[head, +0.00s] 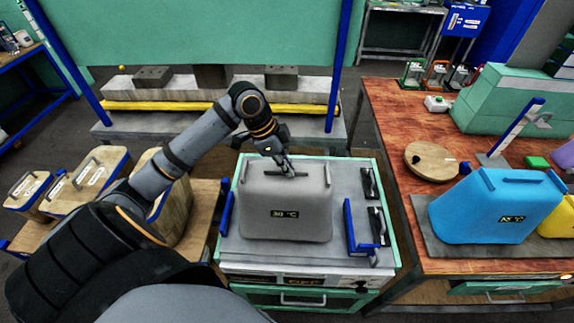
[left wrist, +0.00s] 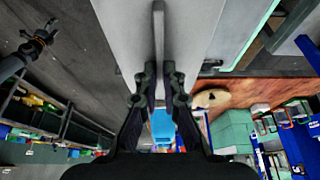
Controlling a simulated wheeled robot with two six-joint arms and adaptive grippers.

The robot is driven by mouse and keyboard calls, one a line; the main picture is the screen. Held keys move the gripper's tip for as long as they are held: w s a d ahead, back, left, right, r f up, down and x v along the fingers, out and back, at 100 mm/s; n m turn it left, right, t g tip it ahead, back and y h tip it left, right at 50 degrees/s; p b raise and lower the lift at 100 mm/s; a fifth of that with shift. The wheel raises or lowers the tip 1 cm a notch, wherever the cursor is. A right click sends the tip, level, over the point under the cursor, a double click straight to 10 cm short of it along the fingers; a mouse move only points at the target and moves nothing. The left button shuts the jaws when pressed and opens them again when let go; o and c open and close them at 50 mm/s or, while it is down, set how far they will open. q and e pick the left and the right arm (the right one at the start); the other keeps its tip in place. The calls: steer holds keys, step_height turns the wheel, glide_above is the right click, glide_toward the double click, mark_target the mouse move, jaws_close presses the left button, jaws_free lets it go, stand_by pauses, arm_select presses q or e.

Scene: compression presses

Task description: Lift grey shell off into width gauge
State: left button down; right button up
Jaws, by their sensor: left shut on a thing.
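The grey shell (head: 285,210), a rounded box marked 30 °C, stands upright on the pale top of a green-framed cabinet (head: 345,262). My left gripper (head: 289,172) is above it, shut on the bar handle at its top. The left wrist view shows the bar (left wrist: 158,35) running between the fingers of this gripper (left wrist: 160,85). Blue upright brackets stand to the left (head: 226,214) and right (head: 362,232) of the shell. I cannot tell which fixture is the width gauge. My right gripper (left wrist: 42,33) appears small and dark in the left wrist view; its jaws are unclear.
A blue shell (head: 485,210) stands on a grey mat on the red-brown table to the right, beside a yellow one (head: 558,218). A blue-posted stand (head: 515,132) and a round wooden disc (head: 431,160) are behind it. Wooden-sided cases (head: 88,178) stand at left.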

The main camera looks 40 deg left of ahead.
arm_select(q)
steer(key=shift+f, duration=0.2)
steer(key=c, duration=1.4)
jaws_free()
steer(key=shift+a+r, duration=0.1)
steer(key=shift+r, duration=0.05)
steer(key=v, duration=0.6)
steer(key=shift+a, duration=0.1)
steer(key=shift+s+r, duration=0.15)
steer(key=shift+r, duration=0.45)
